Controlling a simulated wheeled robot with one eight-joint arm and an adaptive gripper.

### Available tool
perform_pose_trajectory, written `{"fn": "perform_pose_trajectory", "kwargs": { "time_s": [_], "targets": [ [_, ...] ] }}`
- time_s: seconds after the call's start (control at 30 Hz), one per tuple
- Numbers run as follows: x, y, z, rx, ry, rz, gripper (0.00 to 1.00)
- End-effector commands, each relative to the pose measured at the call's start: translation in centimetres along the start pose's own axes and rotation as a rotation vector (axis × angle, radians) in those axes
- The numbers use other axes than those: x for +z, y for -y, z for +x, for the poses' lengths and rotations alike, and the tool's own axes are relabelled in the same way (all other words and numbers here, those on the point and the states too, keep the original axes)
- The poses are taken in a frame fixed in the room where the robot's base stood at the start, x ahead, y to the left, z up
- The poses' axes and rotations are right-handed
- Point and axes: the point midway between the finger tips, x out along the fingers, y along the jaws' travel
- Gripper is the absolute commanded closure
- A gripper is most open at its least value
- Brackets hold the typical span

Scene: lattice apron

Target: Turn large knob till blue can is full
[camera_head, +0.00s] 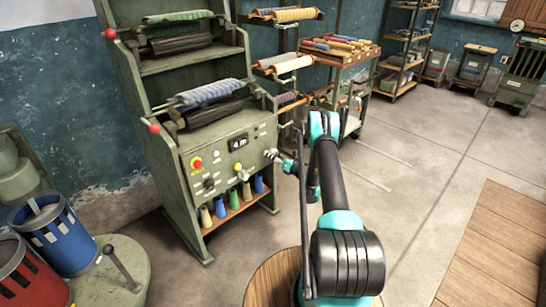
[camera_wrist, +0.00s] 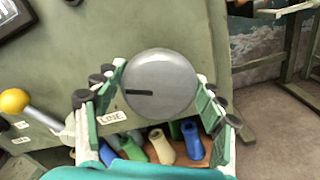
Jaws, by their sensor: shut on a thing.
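The large knob (camera_wrist: 168,88) is a round grey disc with a dark pointer line towards the left, beside a partly covered label. It also shows at the right of the green machine's panel in the head view (camera_head: 270,154). My gripper (camera_wrist: 160,76) has a green-padded finger on each side of the knob and is shut on it; in the head view my gripper (camera_head: 281,160) is small at the panel. The blue can (camera_head: 62,238) stands upright at the left with a grey strip inside its top. How full it is I cannot tell.
The machine's panel has a display (camera_head: 239,142) reading about "4 m", a red button (camera_head: 197,163) and a yellow-knobbed lever (camera_wrist: 14,101). Several coloured spools (camera_wrist: 192,139) stand below the knob. A red can (camera_head: 28,275) is at lower left.

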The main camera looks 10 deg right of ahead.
Motion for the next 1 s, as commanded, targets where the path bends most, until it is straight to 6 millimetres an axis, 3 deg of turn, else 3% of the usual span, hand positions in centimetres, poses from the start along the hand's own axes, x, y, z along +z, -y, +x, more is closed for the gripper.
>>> {"fn": "perform_pose_trajectory", "kwargs": {
  "time_s": [0.3, 0.8, 0.83, 1.0],
  "targets": [
    [0.03, -0.01, -0.08, 0.001, 0.0, 0.129, 0.59],
    [0.04, -0.02, -0.1, 0.001, 0.0, 0.152, 0.59],
    [0.04, -0.03, -0.1, 0.001, 0.0, 0.152, 0.29],
    [0.03, 0.0, -0.07, 0.0, 0.0, 0.151, 0.09]
  ]
}}
